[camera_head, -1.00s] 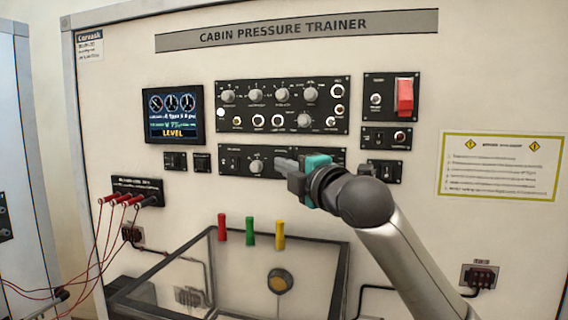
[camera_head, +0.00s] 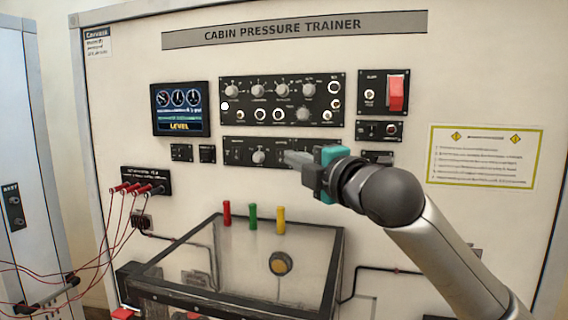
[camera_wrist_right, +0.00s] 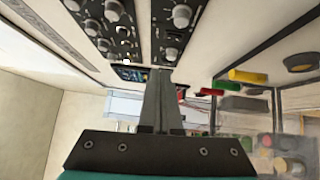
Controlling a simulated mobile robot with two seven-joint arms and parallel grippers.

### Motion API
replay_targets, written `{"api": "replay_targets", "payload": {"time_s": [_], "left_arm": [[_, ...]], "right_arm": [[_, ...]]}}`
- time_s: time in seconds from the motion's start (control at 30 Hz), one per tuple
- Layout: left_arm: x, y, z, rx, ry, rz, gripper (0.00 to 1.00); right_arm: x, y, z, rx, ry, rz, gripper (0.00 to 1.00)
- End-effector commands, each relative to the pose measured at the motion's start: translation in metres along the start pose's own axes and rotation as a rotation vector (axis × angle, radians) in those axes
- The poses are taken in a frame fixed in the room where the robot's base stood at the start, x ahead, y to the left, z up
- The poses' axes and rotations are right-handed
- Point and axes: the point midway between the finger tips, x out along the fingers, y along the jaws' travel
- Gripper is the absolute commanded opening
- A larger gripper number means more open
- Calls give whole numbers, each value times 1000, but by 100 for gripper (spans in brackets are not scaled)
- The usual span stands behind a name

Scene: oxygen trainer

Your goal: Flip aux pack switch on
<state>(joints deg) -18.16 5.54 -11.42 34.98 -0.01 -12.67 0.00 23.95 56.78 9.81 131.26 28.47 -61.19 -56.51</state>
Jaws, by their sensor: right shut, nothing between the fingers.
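The Cabin Pressure Trainer panel (camera_head: 390,45) stands in front of me with several black switch plates. The labels are too small to read, so I cannot tell which switch is the aux pack one. The wide lower plate (camera_head: 275,145) carries a grey knob (camera_head: 258,157) and small switches at its left. The gripper hides part of the plate; touching or apart, I cannot tell. In the right wrist view the closed fingers (camera_wrist_right: 160,85) point toward the display. My left gripper is not in view.
A larger knob plate (camera_head: 280,100) is above, with a red guarded switch (camera_head: 397,92) to its right. A lit display (camera_head: 180,108) is at left. Below, red, green and yellow cylinders (camera_head: 253,217) stand at the edge of a clear-topped box (camera_head: 330,255). Red cables (camera_head: 115,215) hang at left.

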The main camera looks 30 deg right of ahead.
Motion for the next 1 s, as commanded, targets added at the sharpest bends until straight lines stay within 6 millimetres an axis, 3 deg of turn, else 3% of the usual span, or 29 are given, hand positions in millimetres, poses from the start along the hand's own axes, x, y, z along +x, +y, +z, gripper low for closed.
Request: {"api": "replay_targets", "payload": {"time_s": [0.23,0.47,1.0], "left_arm": [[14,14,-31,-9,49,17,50],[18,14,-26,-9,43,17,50],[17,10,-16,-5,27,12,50]], "right_arm": [[-34,3,0,0,0,2,0],[-45,6,0,1,1,1,0],[-45,7,0,1,0,2,0]]}}
